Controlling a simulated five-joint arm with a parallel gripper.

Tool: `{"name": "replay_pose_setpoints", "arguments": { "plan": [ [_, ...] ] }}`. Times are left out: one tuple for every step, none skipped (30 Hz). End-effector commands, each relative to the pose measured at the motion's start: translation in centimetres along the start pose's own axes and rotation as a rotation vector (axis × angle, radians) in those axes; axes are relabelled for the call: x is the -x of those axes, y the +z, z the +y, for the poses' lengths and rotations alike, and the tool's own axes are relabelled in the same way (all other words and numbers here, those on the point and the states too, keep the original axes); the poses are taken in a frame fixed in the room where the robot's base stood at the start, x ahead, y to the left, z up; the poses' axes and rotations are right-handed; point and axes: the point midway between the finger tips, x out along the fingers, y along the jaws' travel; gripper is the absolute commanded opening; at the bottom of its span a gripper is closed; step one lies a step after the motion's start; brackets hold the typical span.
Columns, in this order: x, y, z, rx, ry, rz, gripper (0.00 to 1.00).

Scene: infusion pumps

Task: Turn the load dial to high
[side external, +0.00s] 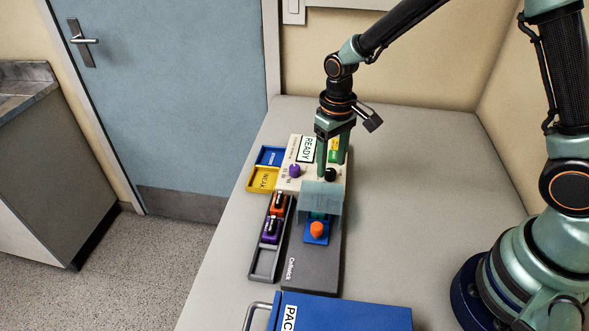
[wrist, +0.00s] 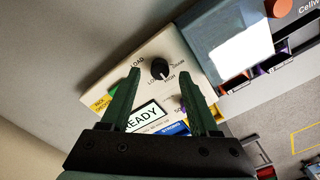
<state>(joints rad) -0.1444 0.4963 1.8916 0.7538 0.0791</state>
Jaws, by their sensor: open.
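The load dial is a black round knob (side external: 331,175) on the cream panel (wrist: 124,83); in the wrist view the knob (wrist: 160,68) sits by printed words including LOAD, LOW and HIGH. A small pale mark shows on its lower edge in that view, but its exact setting is too small to tell. My gripper (side external: 332,168) points down over the panel, its green fingers apart. In the wrist view the open fingertips (wrist: 161,70) lie on either side of the knob. I cannot tell whether they touch it. Nothing is held.
A purple knob (side external: 294,171) and a READY sign (side external: 306,149) share the panel. A translucent cover (side external: 320,198) stands in front, near an orange knob (side external: 316,229). Blue and yellow trays (side external: 262,179) lie left; a blue box (side external: 340,313) is nearest.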

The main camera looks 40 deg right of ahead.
Motion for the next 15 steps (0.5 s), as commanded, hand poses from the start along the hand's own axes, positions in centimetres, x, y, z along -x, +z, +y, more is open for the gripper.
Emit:
{"name": "replay_pose_setpoints", "arguments": {
  "plan": [
    [1.1,-0.1,0.0,0.0,0.0,0.006,0.62],
    [1.7,-0.1,0.0,0.0,-0.001,0.007,0.62],
    [2.6,-0.1,0.0,0.0,-0.001,0.007,0.62],
    [3.2,-0.1,0.0,0.0,-0.001,0.007,0.62],
    [3.9,-0.1,0.0,0.0,-0.001,0.007,0.62],
    [4.7,-0.1,0.0,0.0,-0.001,0.007,0.62],
    [5.3,-0.1,0.0,0.0,0.0,0.006,0.62],
    [5.9,-0.1,0.0,0.0,-0.001,0.007,0.62],
    [6.7,-0.1,0.0,0.0,0.0,0.006,0.62],
    [7.2,-0.1,0.0,0.0,0.0,0.005,0.62],
    [7.7,-0.1,0.0,0.0,0.0,0.005,0.62],
    [8.2,0.0,0.0,0.0,0.0,0.004,0.62],
    [8.6,-0.1,0.0,0.0,0.0,0.004,0.62],
    [8.9,-0.1,0.0,0.0,0.0,0.004,0.62],
    [9.3,-0.1,0.0,0.0,0.0,0.003,0.62]
  ]
}}
